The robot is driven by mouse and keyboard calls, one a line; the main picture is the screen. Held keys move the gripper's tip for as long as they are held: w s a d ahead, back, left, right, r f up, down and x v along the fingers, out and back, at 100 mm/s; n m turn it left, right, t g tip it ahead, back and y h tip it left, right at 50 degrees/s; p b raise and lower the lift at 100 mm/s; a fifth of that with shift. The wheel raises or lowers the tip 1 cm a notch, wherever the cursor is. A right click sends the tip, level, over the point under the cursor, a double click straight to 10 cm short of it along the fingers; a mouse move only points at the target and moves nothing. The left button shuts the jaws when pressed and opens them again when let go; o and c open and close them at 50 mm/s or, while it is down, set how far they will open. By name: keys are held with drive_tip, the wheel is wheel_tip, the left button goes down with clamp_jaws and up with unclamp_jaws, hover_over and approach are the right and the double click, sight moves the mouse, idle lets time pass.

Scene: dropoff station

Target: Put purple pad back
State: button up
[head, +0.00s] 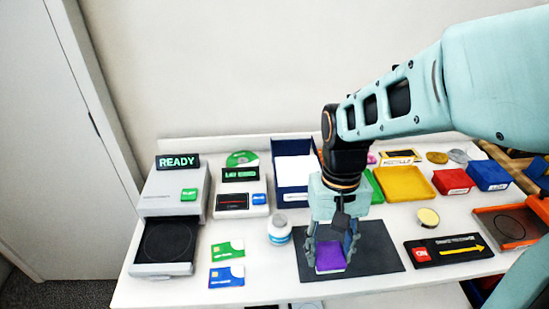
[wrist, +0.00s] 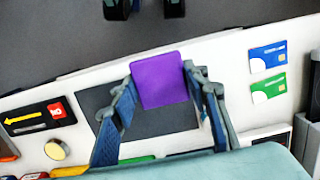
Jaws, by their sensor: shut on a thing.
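The purple pad (head: 330,256) is a flat square over the dark grey mat (head: 380,259) in the head view. In the wrist view the purple pad (wrist: 159,80) lies between the two blue-grey fingers of my gripper (wrist: 160,92), partly covering the dark mat (wrist: 160,120). My gripper (head: 331,250) points down over the mat and is shut on the pad at its two sides. I cannot tell whether the pad touches the mat or is held a little above it.
A white jar (head: 279,230) stands just left of the mat. Two cards, green (head: 227,250) and blue (head: 227,276), lie further left. A black panel with a yellow arrow (head: 448,250) lies to the right, below a small yellow disc (head: 428,217). A yellow tray (head: 404,184) stands behind.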

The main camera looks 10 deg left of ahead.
drive_tip(key=w+a+f, duration=0.2)
drive_tip(key=a+f, duration=0.2)
drive_tip(key=a, duration=0.4)
drive_tip(key=p, duration=0.1)
hover_over(271, 272)
drive_tip(key=f, duration=0.5)
drive_tip(key=shift+w+d, duration=0.2)
drive_tip(key=shift+d, duration=0.1)
drive_tip(key=shift+a+f, duration=0.25)
drive_tip(key=shift+f, duration=1.6)
drive_tip(key=shift+f, duration=0.2)
drive_tip(key=o, duration=1.3)
drive_tip(key=shift+r, duration=0.1)
